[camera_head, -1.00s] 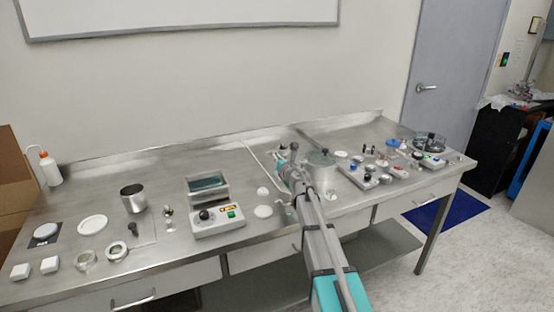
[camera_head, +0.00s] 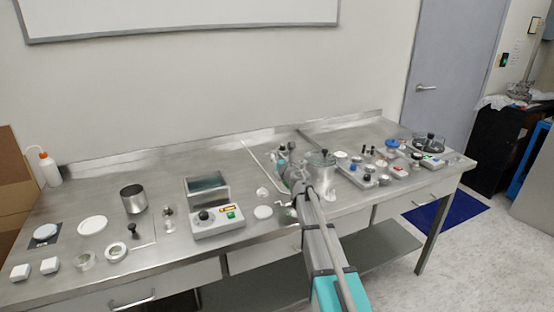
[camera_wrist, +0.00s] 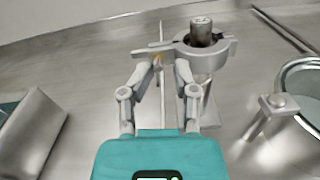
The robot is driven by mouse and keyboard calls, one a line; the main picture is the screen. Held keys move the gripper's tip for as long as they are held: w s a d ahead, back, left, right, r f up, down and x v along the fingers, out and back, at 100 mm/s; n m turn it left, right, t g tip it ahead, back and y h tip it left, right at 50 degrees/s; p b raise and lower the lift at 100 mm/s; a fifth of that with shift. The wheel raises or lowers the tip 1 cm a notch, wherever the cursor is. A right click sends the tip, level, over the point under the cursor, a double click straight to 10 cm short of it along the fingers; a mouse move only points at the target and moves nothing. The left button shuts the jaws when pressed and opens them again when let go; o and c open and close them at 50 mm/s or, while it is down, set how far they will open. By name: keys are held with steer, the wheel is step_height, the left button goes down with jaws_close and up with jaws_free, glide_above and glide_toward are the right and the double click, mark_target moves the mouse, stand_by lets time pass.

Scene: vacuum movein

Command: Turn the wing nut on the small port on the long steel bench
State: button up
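In the wrist view a small port (camera_wrist: 201,30) stands upright with a grey ring clamp (camera_wrist: 215,62) around its neck. A thin rod (camera_wrist: 162,95) shows beside the clamp's left end. A small orange-brown spot (camera_wrist: 157,59) at that end may be part of the wing nut; its shape is mostly hidden by the left finger. My gripper (camera_wrist: 169,66) has its fingertips apart, one on each side of the rod, close to the clamp's left end. Contact cannot be told. In the head view my gripper is hard to make out, near the bench's middle beside the metal pot (camera_head: 321,178).
The steel bench (camera_head: 100,250) carries a control box (camera_head: 217,222) left of my arm and several small fittings on the right. The pot's rim (camera_wrist: 287,75) is close on the right in the wrist view.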

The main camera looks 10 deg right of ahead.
steer(key=shift+s+a, duration=0.1)
steer(key=shift+s, duration=0.05)
steer(key=v, duration=1.1)
steer(key=shift+s+f, duration=0.1)
steer(key=shift+s, duration=0.25)
stand_by(0.3)
